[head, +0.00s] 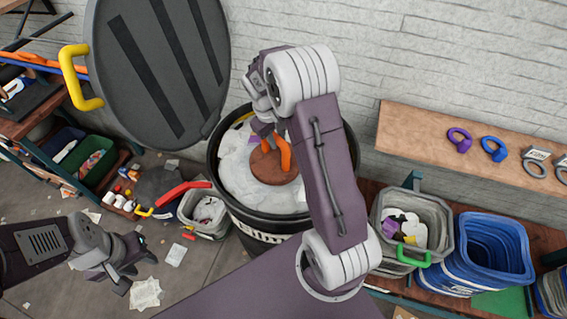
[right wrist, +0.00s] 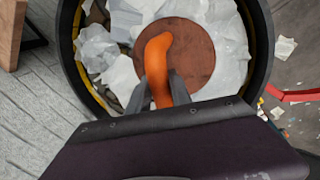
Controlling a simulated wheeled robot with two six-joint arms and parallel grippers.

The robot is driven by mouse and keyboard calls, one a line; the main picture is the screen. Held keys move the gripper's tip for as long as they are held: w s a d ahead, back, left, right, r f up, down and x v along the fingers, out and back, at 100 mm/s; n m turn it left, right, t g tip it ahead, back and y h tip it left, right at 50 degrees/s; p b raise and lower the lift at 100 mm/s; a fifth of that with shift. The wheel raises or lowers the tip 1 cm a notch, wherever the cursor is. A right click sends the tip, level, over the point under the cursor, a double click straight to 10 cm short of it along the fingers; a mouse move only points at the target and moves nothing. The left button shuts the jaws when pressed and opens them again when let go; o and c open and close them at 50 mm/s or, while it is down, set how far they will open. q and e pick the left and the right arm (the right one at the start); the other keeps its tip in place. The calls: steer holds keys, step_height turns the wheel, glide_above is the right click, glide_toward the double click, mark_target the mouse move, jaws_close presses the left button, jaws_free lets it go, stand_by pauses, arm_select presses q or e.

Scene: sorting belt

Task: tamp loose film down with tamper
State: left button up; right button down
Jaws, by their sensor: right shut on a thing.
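The tamper has a round brown head (head: 270,166) and an orange handle (head: 283,146). My right gripper (head: 268,128) is shut on the handle; in the right wrist view the fingers (right wrist: 156,92) sit on both sides of it. The brown disc is over the white loose film (head: 237,170) inside the black bin (head: 250,222). I cannot tell whether it presses on the film. The film lies around the disc, also in the right wrist view (right wrist: 98,48). My left gripper (head: 135,268) hangs empty over the floor at the lower left, its jaws unclear.
A large dark lid (head: 165,60) with a yellow handle stands open behind the bin. A small grey bin (head: 207,212) with a red handle is left of it. A grey bin (head: 408,215) and blue bins (head: 495,250) stand at right. A wooden shelf (head: 450,145) holds rings and weights.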

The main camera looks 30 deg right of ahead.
mark_target(279, 161)
stand_by(0.5)
steer(key=shift+a+b+x, duration=0.25)
steer(key=shift+b+x, duration=0.7)
steer(key=shift+x, duration=0.25)
steer(key=shift+s+f+b, duration=0.15)
steer(key=shift+f+b, duration=0.2)
steer(key=shift+f, duration=0.25)
steer(key=shift+s+a+f+b, duration=0.1)
steer(key=shift+f+b, duration=0.95)
steer(key=shift+f, duration=0.5)
steer(key=shift+s+f+b, duration=0.1)
steer(key=shift+f+b, duration=0.9)
steer(key=shift+f, duration=0.55)
steer(key=shift+d+p+v, duration=0.15)
steer(key=shift+p+v, duration=0.55)
steer(key=shift+v, duration=0.05)
steer(key=shift+d+p+v, duration=0.15)
steer(key=shift+p+v, duration=0.55)
steer(key=shift+v, duration=0.05)
steer(key=shift+w+d+r+p, duration=0.1)
steer(key=shift+w+r+p, duration=0.05)
steer(key=shift+r+p, duration=0.3)
steer(key=shift+w+r+p, duration=0.15)
steer(key=shift+r+p, duration=0.2)
steer(key=shift+r, duration=0.2)
steer(key=shift+w, duration=0.1)
